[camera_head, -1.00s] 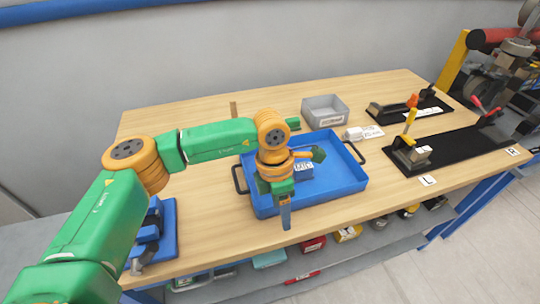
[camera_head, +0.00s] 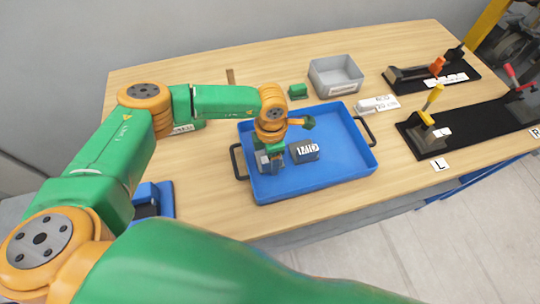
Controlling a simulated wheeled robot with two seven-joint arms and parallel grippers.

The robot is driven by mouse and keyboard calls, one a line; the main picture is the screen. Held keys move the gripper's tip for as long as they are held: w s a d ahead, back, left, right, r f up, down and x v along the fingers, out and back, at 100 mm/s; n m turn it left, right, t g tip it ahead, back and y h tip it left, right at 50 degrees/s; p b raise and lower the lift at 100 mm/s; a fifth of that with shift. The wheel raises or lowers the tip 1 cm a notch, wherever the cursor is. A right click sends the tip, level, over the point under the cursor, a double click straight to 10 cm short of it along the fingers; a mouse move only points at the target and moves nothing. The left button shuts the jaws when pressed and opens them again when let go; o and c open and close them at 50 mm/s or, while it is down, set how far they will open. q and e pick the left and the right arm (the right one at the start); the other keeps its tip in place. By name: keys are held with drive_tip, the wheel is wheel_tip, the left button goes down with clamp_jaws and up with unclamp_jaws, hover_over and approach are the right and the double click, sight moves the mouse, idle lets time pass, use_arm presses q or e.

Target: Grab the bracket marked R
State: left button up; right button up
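A blue tray (camera_head: 330,184) stands on the wooden table. A dark block with a white label (camera_head: 304,151) lies in it; the lettering is too blurred for me to read, so I cannot tell if it is the bracket marked R. A small greyish part (camera_head: 261,160) shows at the tray's left side, partly hidden by my gripper. My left gripper (camera_head: 273,163) points down over the left part of the tray, just left of the labelled block. Its fingers are too small and covered to tell whether they are open. My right gripper is not in view.
A grey bin (camera_head: 335,76) and a small green block (camera_head: 298,91) stand behind the tray. Tags L (camera_head: 440,164) and R (camera_head: 535,133) lie by the front edge.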

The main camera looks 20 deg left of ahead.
use_arm(q)
drive_tip(key=shift+w+f, duration=0.1)
drive_tip(key=shift+w, duration=0.05)
drive_tip(key=shift+s+d, duration=0.1)
drive_tip(key=shift+s, duration=0.1)
clamp_jaws()
drive_tip(key=shift+w, duration=0.15)
idle(0.8)
